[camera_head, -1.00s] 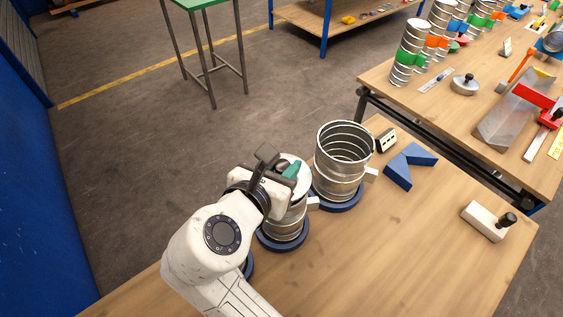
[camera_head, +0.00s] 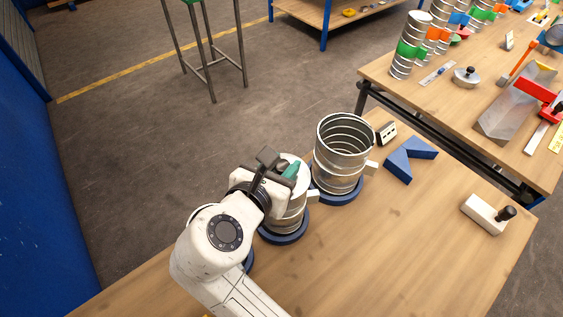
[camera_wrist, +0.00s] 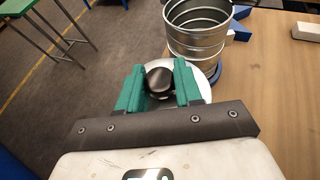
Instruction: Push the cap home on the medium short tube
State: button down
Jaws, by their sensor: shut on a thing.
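The medium short tube (camera_head: 286,219) is a ribbed metal duct standing upright in a blue ring base (camera_head: 285,237). A pale round cap (camera_head: 300,163) is at its top, partly hidden by my gripper. In the wrist view the cap (camera_wrist: 207,88) shows as a white disc with a dark round knob (camera_wrist: 160,80). My gripper (camera_head: 288,170) is over the tube, its green fingers shut on the knob from both sides, as the wrist view (camera_wrist: 160,86) shows. Whether the cap sits fully down on the tube is hidden.
A wider open metal tube (camera_head: 341,155) stands just right of the capped one, in its own blue base. Blue angled blocks (camera_head: 408,158) and a pale block with a black knob (camera_head: 487,214) lie on the table. The front right tabletop is clear.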

jog(key=c, duration=0.7)
grip_release()
jog(key=shift+s, duration=0.1)
jog(key=b+v, duration=0.1)
jog(key=v, duration=0.9)
jog(key=shift+s+a, duration=0.2)
jog(key=shift+s, duration=0.05)
